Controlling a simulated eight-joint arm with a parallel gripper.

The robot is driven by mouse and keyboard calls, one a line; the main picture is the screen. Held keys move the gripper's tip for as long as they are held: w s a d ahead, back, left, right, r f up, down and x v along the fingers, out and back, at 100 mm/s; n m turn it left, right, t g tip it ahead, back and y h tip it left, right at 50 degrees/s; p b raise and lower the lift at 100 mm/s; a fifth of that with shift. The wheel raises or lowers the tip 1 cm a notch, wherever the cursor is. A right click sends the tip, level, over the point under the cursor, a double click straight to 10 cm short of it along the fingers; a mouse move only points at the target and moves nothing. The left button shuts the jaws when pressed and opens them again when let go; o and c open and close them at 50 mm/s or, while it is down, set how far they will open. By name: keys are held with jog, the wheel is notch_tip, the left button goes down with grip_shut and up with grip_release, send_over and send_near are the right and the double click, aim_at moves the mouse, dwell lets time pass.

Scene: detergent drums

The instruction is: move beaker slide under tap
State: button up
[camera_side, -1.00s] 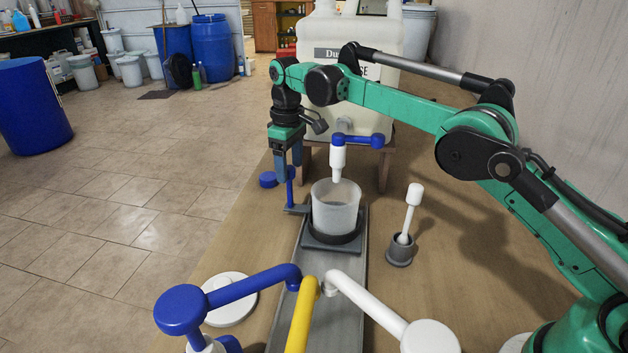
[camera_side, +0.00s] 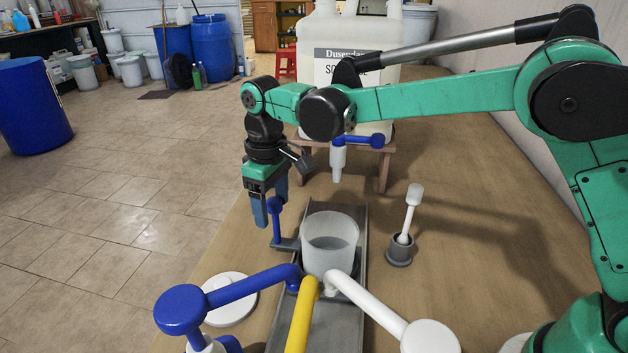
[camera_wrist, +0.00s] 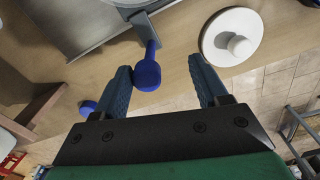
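The beaker slide is a small grey carriage with an upright blue handle (camera_side: 275,220) on its left. It carries a translucent beaker (camera_side: 330,245) on a grey rail (camera_side: 362,222). The beaker stands nearer than the white tap (camera_side: 338,162) with a blue lever on the large container, and not under its spout. My gripper (camera_side: 271,212) is lowered at the handle. In the wrist view, my gripper (camera_wrist: 158,64) is open, with the handle's blue knob (camera_wrist: 147,75) between the fingers, close to or touching the left one.
Blue (camera_side: 240,291), yellow (camera_side: 303,318) and white (camera_side: 370,300) arms converge just in front of the beaker. A white brush in a grey cup (camera_side: 399,250) stands right of the rail. A white lid (camera_side: 230,300) lies at left. The large container (camera_side: 345,60) stands behind.

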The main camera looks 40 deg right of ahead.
notch_tip(320, 180, up, 6)
jog(key=s+d+r+m+t, duration=0.2)
jog(key=s+d+r+t, duration=0.15)
jog(key=s+d, duration=0.4)
jog(key=s+d+f+m+t, duration=0.3)
jog(key=s+d+f, duration=0.2)
jog(key=s, duration=0.1)
jog(key=w+a+r+n+g, duration=0.4)
jog(key=w+a+n, duration=0.2)
jog(key=w, duration=0.3)
jog(key=s+d+f+m+t, duration=0.4)
jog(key=s+d+m, duration=0.2)
jog(key=s, duration=0.3)
jog(key=shift+s+d+f+m, duration=0.15)
jog(key=shift+s+d+m, duration=0.25)
jog(key=shift+m, duration=0.1)
dwell(0.5)
jog(key=shift+w+t, duration=0.15)
jog(key=shift+t, duration=0.1)
